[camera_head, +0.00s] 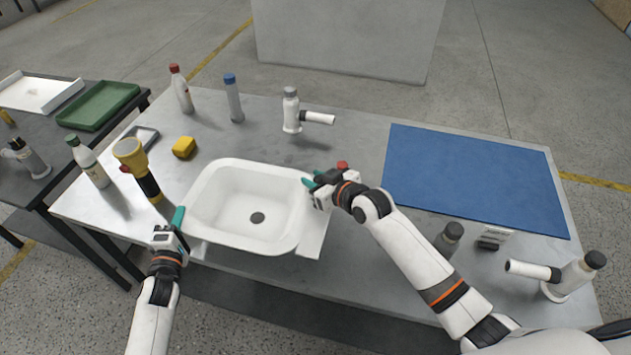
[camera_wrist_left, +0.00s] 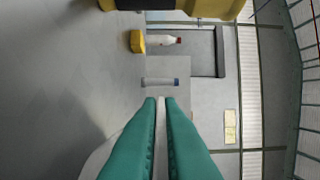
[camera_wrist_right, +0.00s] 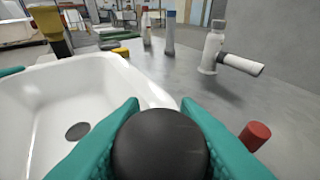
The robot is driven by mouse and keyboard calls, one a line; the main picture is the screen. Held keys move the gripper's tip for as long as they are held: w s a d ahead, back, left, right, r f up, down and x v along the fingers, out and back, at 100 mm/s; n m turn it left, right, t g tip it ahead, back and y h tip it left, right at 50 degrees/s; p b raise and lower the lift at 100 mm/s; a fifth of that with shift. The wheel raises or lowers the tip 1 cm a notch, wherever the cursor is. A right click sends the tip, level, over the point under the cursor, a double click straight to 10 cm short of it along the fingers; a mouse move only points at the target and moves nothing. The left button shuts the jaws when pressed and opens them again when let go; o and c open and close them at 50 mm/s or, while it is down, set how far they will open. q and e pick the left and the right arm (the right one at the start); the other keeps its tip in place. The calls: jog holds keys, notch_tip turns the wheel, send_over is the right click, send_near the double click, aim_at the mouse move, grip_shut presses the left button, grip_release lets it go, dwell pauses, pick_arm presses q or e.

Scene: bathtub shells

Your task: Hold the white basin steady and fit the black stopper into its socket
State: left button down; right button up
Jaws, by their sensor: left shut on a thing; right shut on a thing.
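The white basin (camera_head: 213,193) sits on the grey table, with a dark round drain (camera_head: 257,217) in its floor. The drain also shows in the right wrist view (camera_wrist_right: 77,131). My left gripper (camera_head: 178,220) is shut on the basin's left rim; in the left wrist view a thin white strip of rim (camera_wrist_left: 161,130) lies between its teal fingers. My right gripper (camera_head: 313,184) is by the basin's right rim. Its fingers are shut on the black stopper (camera_wrist_right: 160,143), whose rounded top fills the gap between them. The stopper's underside is hidden.
A yellow flashlight (camera_head: 131,154) stands close beyond the left gripper, near a yellow block (camera_head: 184,147). A white faucet (camera_head: 291,112) stands behind the basin. A red-topped piece (camera_wrist_right: 255,134) is close to the right gripper. The blue mat (camera_head: 475,180) at right is bare.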

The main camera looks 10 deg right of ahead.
jog(key=shift+f, duration=0.45)
jog(key=shift+f, duration=0.1)
jog(key=o, duration=1)
jog(key=shift+f, duration=0.1)
jog(key=shift+c, duration=0.2)
jog(key=shift+s+d+r, duration=0.1)
jog(key=shift+r, duration=0.15)
jog(key=v, duration=1.1)
jog(key=shift+s+d, duration=0.15)
jog(key=shift+s, duration=0.2)
jog(key=shift+r, duration=0.1)
